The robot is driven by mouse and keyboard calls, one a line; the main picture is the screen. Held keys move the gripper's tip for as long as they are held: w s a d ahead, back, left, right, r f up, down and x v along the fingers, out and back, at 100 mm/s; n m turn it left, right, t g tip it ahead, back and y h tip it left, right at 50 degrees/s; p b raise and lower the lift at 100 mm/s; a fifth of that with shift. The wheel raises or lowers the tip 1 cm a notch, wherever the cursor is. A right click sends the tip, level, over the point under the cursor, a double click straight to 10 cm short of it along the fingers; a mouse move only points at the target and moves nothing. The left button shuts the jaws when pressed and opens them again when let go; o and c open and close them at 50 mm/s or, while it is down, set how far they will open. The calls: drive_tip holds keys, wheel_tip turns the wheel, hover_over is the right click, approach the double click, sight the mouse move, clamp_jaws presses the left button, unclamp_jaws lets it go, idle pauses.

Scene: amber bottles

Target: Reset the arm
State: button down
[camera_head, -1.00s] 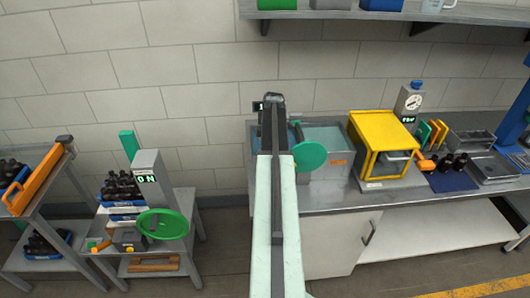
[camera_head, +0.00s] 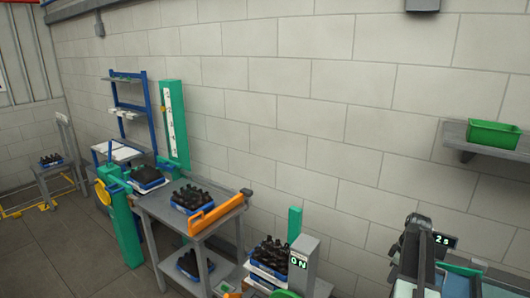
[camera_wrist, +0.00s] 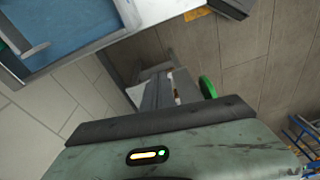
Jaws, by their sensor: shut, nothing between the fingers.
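My arm stands at the bottom right of the head view, with my gripper (camera_head: 417,222) at its dark upper end. It is small there and the fingers are hard to make out; it is shut and I see nothing held in it. In the wrist view a pale green part of my own body with a dark edge and a small lit indicator fills the bottom. No bottle is near my gripper.
A green bin (camera_head: 493,134) sits on a wall shelf (camera_head: 487,143) at the right. Grey carts hold dark bottles (camera_head: 190,197) in blue trays, with an orange bar (camera_head: 216,213) on one. Another group of bottles (camera_head: 270,252) stands by a grey display post (camera_head: 302,262). Floor is clear at lower left.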

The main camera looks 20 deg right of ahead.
drive_tip(key=w+a+f+m+b, duration=0.1)
drive_tip(key=w+a+f+b, duration=0.15)
drive_tip(key=a, duration=0.55)
drive_tip(key=w+a+f+m+b, duration=0.1)
drive_tip(key=a+f, duration=0.2)
drive_tip(key=a, duration=0.4)
drive_tip(key=w+a+f+m+b, duration=0.1)
drive_tip(key=w+a+f+b, duration=0.1)
drive_tip(key=a, duration=0.6)
drive_tip(key=s+a+f+m+b, duration=0.1)
drive_tip(key=a+f+b, duration=0.2)
drive_tip(key=a, duration=0.9)
drive_tip(key=s+a+f+m+h+b, duration=0.1)
drive_tip(key=s+a+f+m+b, duration=0.1)
drive_tip(key=a, duration=0.9)
drive_tip(key=shift+s+a+f+m+g+b, duration=0.2)
drive_tip(key=shift+a+f+m+g+b, duration=0.1)
drive_tip(key=shift+a+f+g+b, duration=0.15)
